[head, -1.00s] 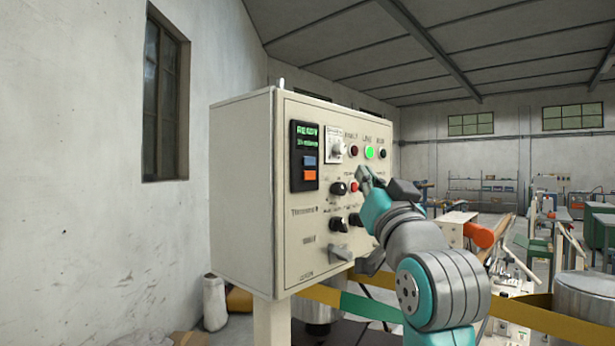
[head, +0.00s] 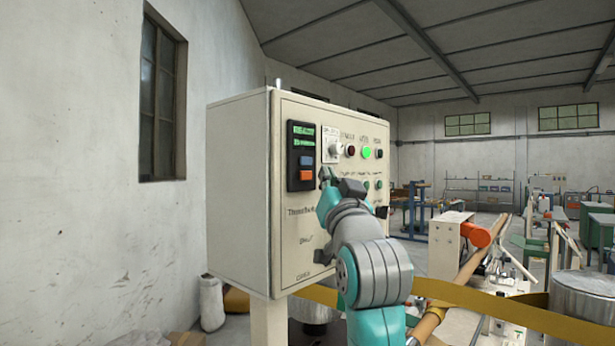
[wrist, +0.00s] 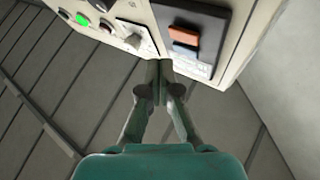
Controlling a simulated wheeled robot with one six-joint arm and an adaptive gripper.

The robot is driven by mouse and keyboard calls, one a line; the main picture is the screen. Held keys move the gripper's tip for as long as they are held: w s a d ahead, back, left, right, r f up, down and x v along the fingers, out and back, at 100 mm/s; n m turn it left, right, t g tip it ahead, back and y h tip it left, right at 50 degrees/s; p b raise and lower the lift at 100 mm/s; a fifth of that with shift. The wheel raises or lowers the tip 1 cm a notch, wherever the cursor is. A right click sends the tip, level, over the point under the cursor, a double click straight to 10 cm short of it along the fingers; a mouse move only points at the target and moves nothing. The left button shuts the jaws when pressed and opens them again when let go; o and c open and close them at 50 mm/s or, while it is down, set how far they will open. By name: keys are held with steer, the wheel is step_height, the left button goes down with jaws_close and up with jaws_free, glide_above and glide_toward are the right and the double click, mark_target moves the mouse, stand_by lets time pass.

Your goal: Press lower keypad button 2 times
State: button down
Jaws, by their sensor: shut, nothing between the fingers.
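The black keypad (head: 293,174) is on the front of the cream control cabinet (head: 240,190). Its lower button is orange (head: 306,175), just under a blue upper button (head: 306,161). My gripper (head: 324,174) is shut and empty, a little right of the orange button. In the wrist view the cabinet appears turned over, and the orange button (wrist: 183,36) is near the top. My closed fingertips (wrist: 161,75) lie below and left of it there, apart from the button. The exact gap to the panel is hard to judge.
A white rotary switch (head: 333,150), a green lamp (head: 366,152) and several other knobs and lamps sit right of the keypad, close to my gripper. My arm hides the panel's lower middle. A yellow belt (head: 480,303) runs at lower right.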

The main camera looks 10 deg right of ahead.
steer(key=shift+w+a, duration=0.45)
steer(key=shift+w, duration=0.15)
steer(key=shift+w+a, duration=0.1)
stand_by(1.1)
steer(key=shift+w+a, duration=0.2)
steer(key=shift+w, duration=0.05)
steer(key=shift+w+a, duration=0.25)
steer(key=shift+w, duration=0.1)
stand_by(0.9)
stand_by(0.4)
steer(key=shift+s+d, duration=0.5)
steer(key=shift+s, duration=0.15)
steer(key=shift+s+d, duration=0.75)
steer(key=shift+s, duration=0.3)
steer(key=shift+s+d, duration=0.75)
steer(key=shift+s, duration=0.25)
stand_by(0.7)
